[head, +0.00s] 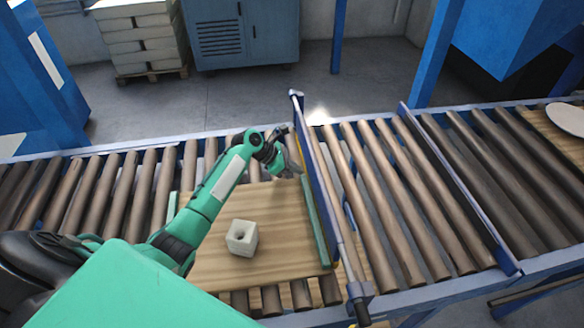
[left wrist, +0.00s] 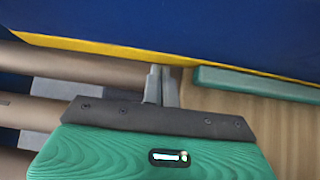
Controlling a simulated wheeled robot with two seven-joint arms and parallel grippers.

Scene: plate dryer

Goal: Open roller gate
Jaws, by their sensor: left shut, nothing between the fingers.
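The roller gate (head: 322,190) is a long blue bar standing across the roller conveyor, beside a wooden board. In the left wrist view the blue gate (left wrist: 190,30) fills the top, with a yellow lower edge. My left gripper (head: 293,158) is at the far part of the gate, on its left side. In the left wrist view the left gripper (left wrist: 161,85) has its fingers together and empty, close to the yellow edge; I cannot tell whether they touch it. My right gripper is not in view.
A wooden board (head: 212,262) with green side strips lies on the rollers against the gate, carrying a pale block (head: 242,238) with a hole. A second blue divider (head: 455,185) crosses the rollers. Another board (head: 560,140) holds a white disc at right. Blue posts stand behind.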

